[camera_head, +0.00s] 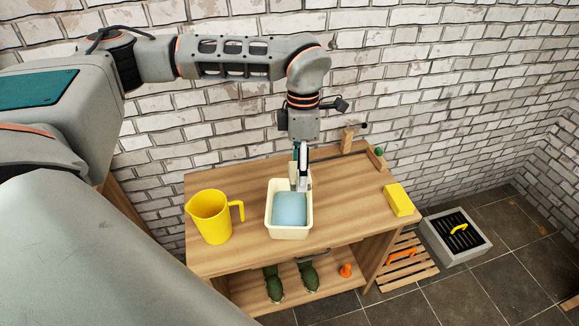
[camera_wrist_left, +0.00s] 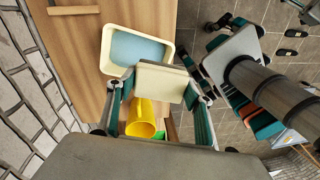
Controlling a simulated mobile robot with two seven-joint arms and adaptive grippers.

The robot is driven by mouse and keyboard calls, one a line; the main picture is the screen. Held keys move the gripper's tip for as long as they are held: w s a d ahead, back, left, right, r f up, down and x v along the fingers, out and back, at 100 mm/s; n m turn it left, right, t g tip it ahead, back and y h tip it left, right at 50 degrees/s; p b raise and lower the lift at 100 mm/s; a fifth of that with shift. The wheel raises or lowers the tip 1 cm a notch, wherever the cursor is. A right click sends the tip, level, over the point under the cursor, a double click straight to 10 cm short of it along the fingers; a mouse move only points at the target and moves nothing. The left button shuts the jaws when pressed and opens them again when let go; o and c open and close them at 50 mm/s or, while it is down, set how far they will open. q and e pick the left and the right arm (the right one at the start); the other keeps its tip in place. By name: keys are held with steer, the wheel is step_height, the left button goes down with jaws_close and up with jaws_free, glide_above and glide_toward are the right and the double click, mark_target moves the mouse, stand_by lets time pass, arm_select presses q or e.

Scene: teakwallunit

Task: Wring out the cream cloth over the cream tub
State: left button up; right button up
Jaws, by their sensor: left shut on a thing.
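The cream tub (camera_head: 289,232) stands on the wooden bench with pale blue water (camera_head: 289,208) in it. It also shows in the left wrist view (camera_wrist_left: 106,50). My left gripper (camera_head: 300,186) reaches down over the back part of the tub. In the left wrist view its two fingers are shut on the cream cloth (camera_wrist_left: 162,83), which looks like a flat, folded block between them. The cloth overlaps the tub's near rim in that view; I cannot tell whether it touches the tub. In the head view the gripper mostly hides the cloth. My right gripper is not in view.
A yellow jug (camera_head: 211,217) stands left of the tub on the bench (camera_head: 340,210). A yellow block (camera_head: 398,200) lies at the bench's right end. A rail with a wooden block (camera_head: 347,139) runs along the back near the brick wall. Green boots (camera_head: 273,284) stand on the shelf below.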

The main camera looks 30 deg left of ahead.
mark_target(292, 162)
arm_select(q)
steer(key=n, duration=0.4)
steer(key=a+n, duration=0.1)
steer(key=n, duration=0.1)
steer(key=shift+w+a+f+n+t, duration=0.1)
steer(key=shift+w+f+n+t, duration=0.2)
steer(key=shift+f+t, duration=0.1)
steer(key=n, duration=0.4)
steer(key=shift+w+a+f+b, duration=0.2)
steer(key=shift+a+f+b, duration=0.05)
steer(key=shift+a+b, duration=0.15)
steer(key=n, duration=0.2)
steer(key=a+n, duration=0.1)
steer(key=n, duration=0.1)
steer(key=shift+w+f, duration=0.15)
steer(key=shift+f, duration=0.05)
step_height(292, 162, down, 7)
steer(key=n+b, duration=0.4)
steer(key=b, duration=0.1)
steer(key=shift+w+a+n+y+b, duration=0.2)
steer(key=shift+a+n+y+b, duration=0.1)
steer(key=shift+a+n, duration=0.15)
steer(key=shift+f, duration=0.1)
steer(key=o, duration=0.3)
